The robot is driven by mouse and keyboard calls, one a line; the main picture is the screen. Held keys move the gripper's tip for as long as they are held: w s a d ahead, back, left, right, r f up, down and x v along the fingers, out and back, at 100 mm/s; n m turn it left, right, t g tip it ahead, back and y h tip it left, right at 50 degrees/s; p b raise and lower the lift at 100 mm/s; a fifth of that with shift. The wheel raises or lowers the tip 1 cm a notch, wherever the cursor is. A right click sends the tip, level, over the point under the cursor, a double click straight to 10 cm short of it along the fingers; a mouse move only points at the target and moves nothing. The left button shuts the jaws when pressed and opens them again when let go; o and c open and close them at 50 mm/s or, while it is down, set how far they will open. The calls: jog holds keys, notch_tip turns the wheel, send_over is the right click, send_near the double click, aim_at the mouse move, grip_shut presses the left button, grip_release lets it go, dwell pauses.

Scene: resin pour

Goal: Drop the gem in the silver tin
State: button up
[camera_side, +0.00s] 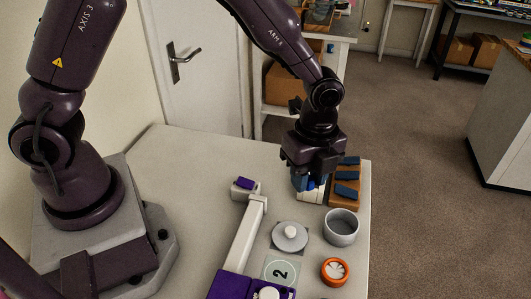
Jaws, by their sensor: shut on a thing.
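My gripper (310,172) points down over the right back of the table, just left of the wooden rack. It is shut on a small blue thing (298,184), mostly hidden by the fingers. I cannot tell whether this is the gem, and no other gem can be made out. A white block (313,194) shows just below the fingers. The silver tin, a round grey open cup (341,240), stands upright near the right edge, in front of and right of my gripper, apart from it.
A wooden rack (333,201) with dark blue blocks stands beside my gripper. In front are a grey disc with a white knob (290,234), an orange-rimmed round dish (335,271), a mat marked 2 (280,272) and a purple-and-white device (243,240). The table's left middle is clear.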

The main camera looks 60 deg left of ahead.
jog(key=shift+w+d+n, duration=0.8)
jog(key=shift+w+d, duration=2.45)
jog(key=shift+w, duration=0.1)
jog(key=shift+f, duration=2.55)
jog(key=o, duration=1)
jog(key=shift+c, duration=0.2)
jog(key=shift+r, duration=0.1)
notch_tip(320, 180, up, 13)
